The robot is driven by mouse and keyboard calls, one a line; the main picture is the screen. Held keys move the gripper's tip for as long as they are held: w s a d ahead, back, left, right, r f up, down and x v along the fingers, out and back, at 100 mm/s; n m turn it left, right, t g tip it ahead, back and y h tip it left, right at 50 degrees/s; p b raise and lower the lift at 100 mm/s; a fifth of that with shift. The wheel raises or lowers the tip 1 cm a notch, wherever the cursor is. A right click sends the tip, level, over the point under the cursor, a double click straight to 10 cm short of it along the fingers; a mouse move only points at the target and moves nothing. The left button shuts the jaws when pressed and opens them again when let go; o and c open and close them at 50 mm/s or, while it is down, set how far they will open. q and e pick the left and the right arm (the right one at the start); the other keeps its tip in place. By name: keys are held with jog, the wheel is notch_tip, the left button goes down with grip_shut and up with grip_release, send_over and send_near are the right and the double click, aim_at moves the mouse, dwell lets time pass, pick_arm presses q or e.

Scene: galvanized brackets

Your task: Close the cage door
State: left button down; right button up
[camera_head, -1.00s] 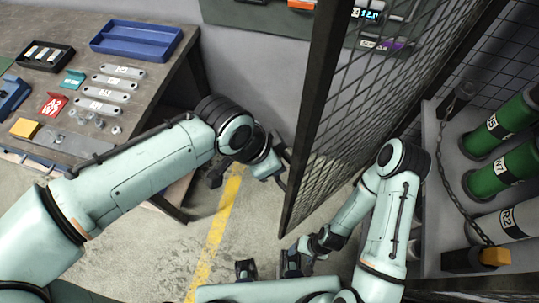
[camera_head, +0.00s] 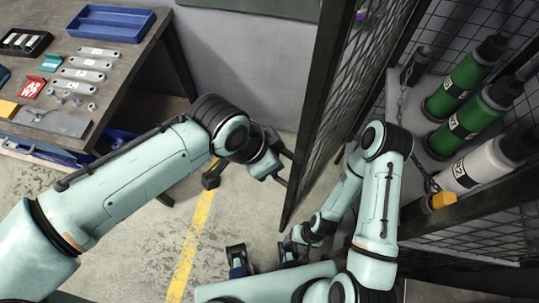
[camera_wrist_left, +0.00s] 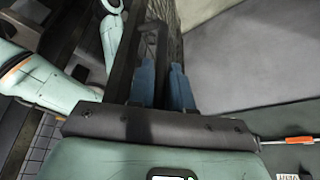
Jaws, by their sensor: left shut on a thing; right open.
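The cage door (camera_head: 322,90), a dark frame with wire mesh, stands open in the middle of the head view, its lower corner reaching down near my right gripper. My left gripper (camera_head: 281,168) is at the door's left edge, shut on a dark bar that looks like the door handle. In the left wrist view its two blue fingers (camera_wrist_left: 163,82) stand on either side of a dark upright bar. My right gripper (camera_head: 263,256) is open and empty, low in front of the door, with its fingers apart. The exact grip contact is partly hidden.
Green cylinders (camera_head: 462,118) and a white cylinder (camera_head: 487,163) stand in the cage at right, behind a chain (camera_head: 401,110). A workbench (camera_head: 130,62) with a blue tray (camera_head: 111,22) and brackets (camera_head: 84,75) is at left.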

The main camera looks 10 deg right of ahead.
pick_arm(q)
jog(key=shift+s+d, duration=0.1)
jog(key=shift+d, duration=0.05)
jog(key=c, duration=1.1)
grip_release()
jog(key=p+v, duration=0.1)
jog(key=v, duration=1.2)
jog(key=shift+r+p, duration=0.25)
jog(key=shift+p, duration=0.1)
